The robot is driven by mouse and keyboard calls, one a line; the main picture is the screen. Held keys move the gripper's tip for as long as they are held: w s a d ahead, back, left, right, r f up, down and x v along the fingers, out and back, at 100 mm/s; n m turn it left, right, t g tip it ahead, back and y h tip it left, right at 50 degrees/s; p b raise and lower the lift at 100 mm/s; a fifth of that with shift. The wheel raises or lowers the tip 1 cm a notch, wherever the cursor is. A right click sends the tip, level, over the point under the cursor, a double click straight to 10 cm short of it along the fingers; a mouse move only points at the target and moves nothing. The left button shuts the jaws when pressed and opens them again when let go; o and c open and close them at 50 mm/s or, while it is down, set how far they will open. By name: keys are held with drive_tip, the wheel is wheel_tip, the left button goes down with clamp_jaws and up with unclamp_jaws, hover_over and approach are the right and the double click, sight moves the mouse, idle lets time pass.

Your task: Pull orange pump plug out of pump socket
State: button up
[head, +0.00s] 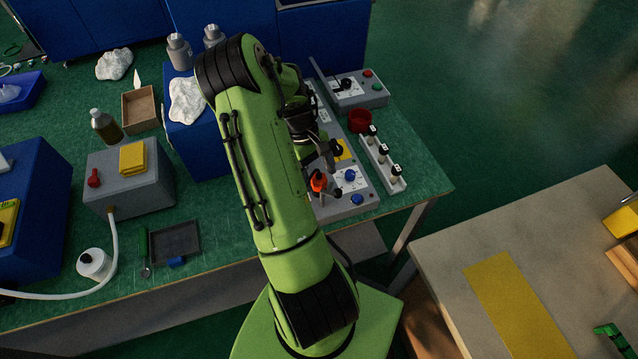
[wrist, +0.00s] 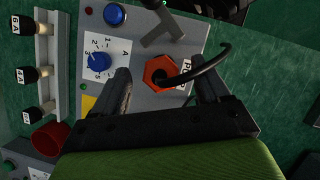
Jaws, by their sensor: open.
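The orange pump plug (wrist: 158,70), hexagonal with a black cable (wrist: 205,66) curving off to the right, sits on the face of a grey control box (wrist: 128,50). A partly covered white label lies beside it. The socket under the plug is hidden. In the head view the orange plug (head: 318,181) is at the near left of the box, just below my gripper (head: 324,158). In the wrist view my gripper (wrist: 164,80) is open, with one finger on each side of the plug. I cannot tell whether either finger touches it.
A blue dial (wrist: 99,63) and a blue button (wrist: 115,14) are close to the plug. A rack of black-capped fuses (head: 381,158) and a red cup (head: 359,120) stand to the right. The right end of the bench is clear.

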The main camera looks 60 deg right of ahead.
drive_tip(key=shift+s+a+f, duration=0.1)
drive_tip(key=shift+s+f, duration=0.15)
drive_tip(key=shift+f, duration=0.45)
drive_tip(key=shift+c, duration=0.3)
drive_tip(key=shift+r, duration=0.1)
drive_tip(key=c, duration=1.1)
drive_tip(key=shift+r+p, duration=2.25)
drive_tip(key=shift+r, duration=4.25)
drive_tip(key=shift+r, duration=0.1)
wheel_tip(320, 180, up, 3)
drive_tip(key=p, duration=0.3)
